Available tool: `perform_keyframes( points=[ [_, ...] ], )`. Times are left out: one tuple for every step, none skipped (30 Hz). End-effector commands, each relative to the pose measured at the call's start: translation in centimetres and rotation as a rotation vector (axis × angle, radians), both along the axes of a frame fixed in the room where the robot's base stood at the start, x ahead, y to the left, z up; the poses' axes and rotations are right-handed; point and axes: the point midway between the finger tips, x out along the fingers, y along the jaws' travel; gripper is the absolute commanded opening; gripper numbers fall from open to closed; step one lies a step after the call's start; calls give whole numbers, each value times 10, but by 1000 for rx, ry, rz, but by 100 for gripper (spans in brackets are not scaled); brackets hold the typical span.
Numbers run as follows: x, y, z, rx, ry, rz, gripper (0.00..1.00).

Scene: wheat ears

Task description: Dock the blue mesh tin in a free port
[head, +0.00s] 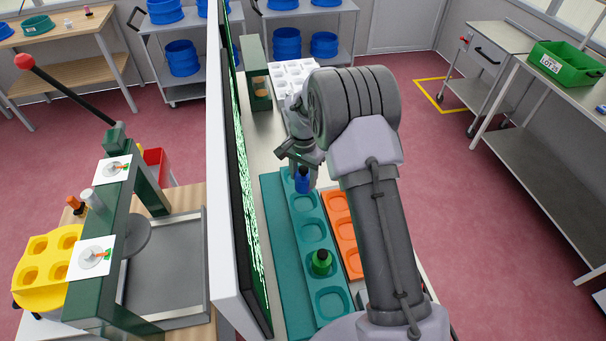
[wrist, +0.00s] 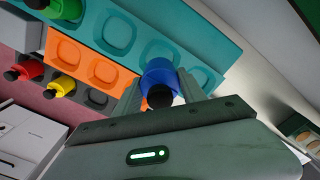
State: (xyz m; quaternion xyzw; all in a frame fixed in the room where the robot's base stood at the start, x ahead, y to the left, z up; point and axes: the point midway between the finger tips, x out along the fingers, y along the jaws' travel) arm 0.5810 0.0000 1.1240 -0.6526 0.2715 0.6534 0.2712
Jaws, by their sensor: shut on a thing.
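The blue mesh tin (head: 303,180) is between the fingers of my gripper (head: 303,170), which is shut on it. In the wrist view the blue tin (wrist: 158,72) shows its dark cap towards the camera, between both fingers (wrist: 160,88). It is over the far end of the teal rack (head: 275,235). I cannot tell whether it touches the rack. The rack has a row of rounded square ports. A green tin (head: 321,262) sits in one port nearer my base. Empty ports show beside it (head: 329,303) and between the green and blue tins (head: 313,230).
An orange rack (head: 340,222) lies right of the teal one. A screen panel (head: 240,190) stands along the left. A white tray (head: 290,78) lies beyond my gripper.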

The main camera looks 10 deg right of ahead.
Motion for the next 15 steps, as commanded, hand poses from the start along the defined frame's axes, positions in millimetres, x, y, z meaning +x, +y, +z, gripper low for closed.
perform_keyframes(
  points=[
    [0, 0, 2, 0, -1, 0, 0],
    [0, 0, 2, 0, -1, 0, 0],
    [0, 0, 2, 0, -1, 0, 0],
    [0, 0, 2, 0, -1, 0, 0],
    [0, 0, 2, 0, -1, 0, 0],
    [0, 0, 2, 0, -1, 0, 0],
    [0, 0, 2, 0, -1, 0, 0],
    [0, 0, 2, 0, -1, -1, 0],
    [0, 0, 1, 0, -1, -2, 0],
    [0, 0, 0, 0, -1, -3, 0],
    [0, 0, -1, 0, -1, -4, 0],
    [0, 0, -5, -1, -1, -4, 0],
    [0, 0, -8, -1, -1, -4, 0],
    [0, 0, -11, 0, 0, -4, 0],
    [0, 0, -16, 0, 0, -4, 0]
  ],
)
